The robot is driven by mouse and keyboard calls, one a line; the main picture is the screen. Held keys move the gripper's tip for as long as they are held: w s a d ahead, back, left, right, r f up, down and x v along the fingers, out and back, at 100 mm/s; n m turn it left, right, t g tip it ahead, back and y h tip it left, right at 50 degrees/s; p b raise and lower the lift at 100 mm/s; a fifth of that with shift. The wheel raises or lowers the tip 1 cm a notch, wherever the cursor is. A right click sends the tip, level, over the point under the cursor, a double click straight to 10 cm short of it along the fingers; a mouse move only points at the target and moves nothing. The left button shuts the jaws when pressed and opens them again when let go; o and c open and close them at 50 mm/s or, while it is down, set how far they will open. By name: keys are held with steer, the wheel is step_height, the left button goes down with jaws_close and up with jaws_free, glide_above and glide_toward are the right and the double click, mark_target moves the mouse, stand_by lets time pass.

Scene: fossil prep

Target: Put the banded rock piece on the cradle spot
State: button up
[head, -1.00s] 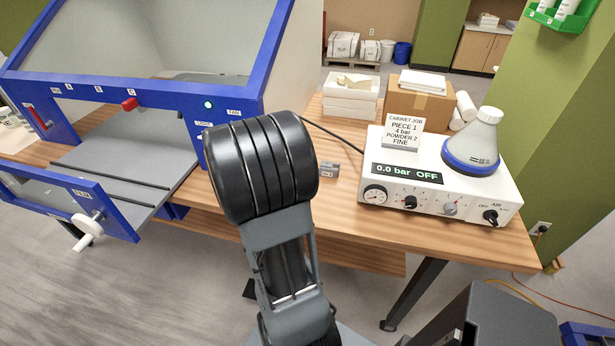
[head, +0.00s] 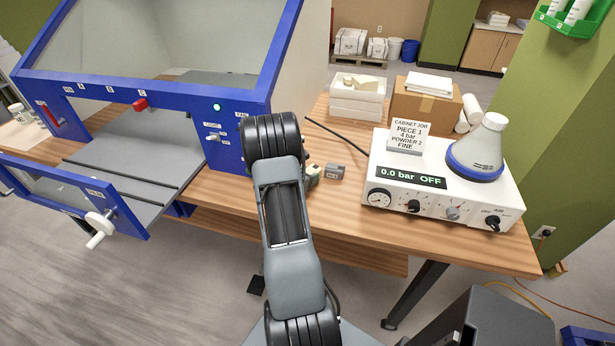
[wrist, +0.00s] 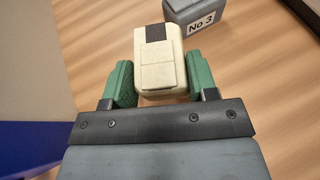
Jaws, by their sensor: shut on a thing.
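My gripper (wrist: 160,82) has green fingers, shut on a pale cream block (wrist: 160,70) with a dark patch at its far end and thin lines across it. I cannot tell for sure that this is the banded rock piece. In the head view the cream block (head: 313,175) shows only partly, beside my arm, low over the bench. Whether it touches the bench is unclear. I cannot pick out the cradle spot; part of the cabinet inside is hidden.
A grey block (wrist: 191,14) marked "No 3" stands just beyond the held block. The blue cabinet (head: 180,118), its side door (head: 75,195) swung open, is at left. A white control unit (head: 440,185) reading "0.0 bar OFF" is at right.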

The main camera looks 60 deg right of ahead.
steer(key=shift+f, duration=0.6)
steer(key=shift+f, duration=0.2)
steer(key=o, duration=1.1)
steer(key=shift+r, duration=0.1)
